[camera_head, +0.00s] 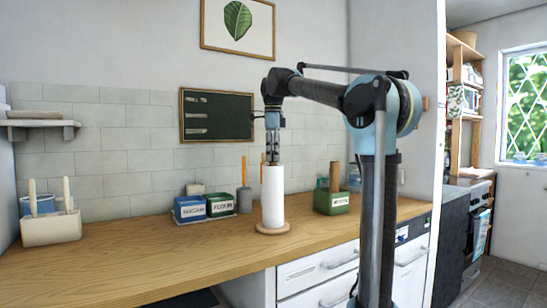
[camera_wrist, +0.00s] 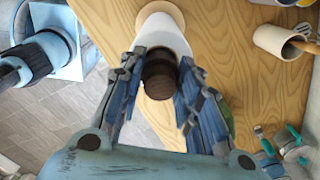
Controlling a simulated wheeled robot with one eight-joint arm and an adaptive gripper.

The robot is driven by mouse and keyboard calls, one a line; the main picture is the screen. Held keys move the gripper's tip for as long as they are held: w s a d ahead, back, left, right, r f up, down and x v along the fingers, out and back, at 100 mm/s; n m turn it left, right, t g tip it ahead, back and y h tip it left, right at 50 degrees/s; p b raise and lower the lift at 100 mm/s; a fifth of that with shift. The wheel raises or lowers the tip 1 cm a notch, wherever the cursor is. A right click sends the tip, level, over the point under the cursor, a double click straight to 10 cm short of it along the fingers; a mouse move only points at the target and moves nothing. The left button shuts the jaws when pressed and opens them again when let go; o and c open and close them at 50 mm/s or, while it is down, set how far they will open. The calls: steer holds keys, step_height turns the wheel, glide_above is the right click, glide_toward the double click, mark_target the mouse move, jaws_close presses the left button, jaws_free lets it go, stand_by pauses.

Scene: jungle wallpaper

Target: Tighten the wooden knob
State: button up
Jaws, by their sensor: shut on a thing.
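The wooden knob (camera_wrist: 159,74) is dark brown and round, on top of a white paper towel roll that stands upright on a round wooden base (camera_head: 272,229). The white roll (camera_head: 273,195) also shows in the wrist view (camera_wrist: 165,33). My gripper (camera_wrist: 160,75) points down over the roll, with its two blue fingers on either side of the knob, shut on it. In the head view my gripper (camera_head: 272,157) is at the top of the roll and hides the knob.
Blue and green tins (camera_head: 220,205) stand left of the roll, and a green box (camera_head: 331,202) stands to its right. A cream utensil holder (camera_head: 51,228) is at the far left. The wooden counter (camera_head: 160,250) is clear at the front left.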

steer(key=o, duration=1.2)
steer(key=shift+o, duration=1.2)
steer(key=shift+n, duration=1.4)
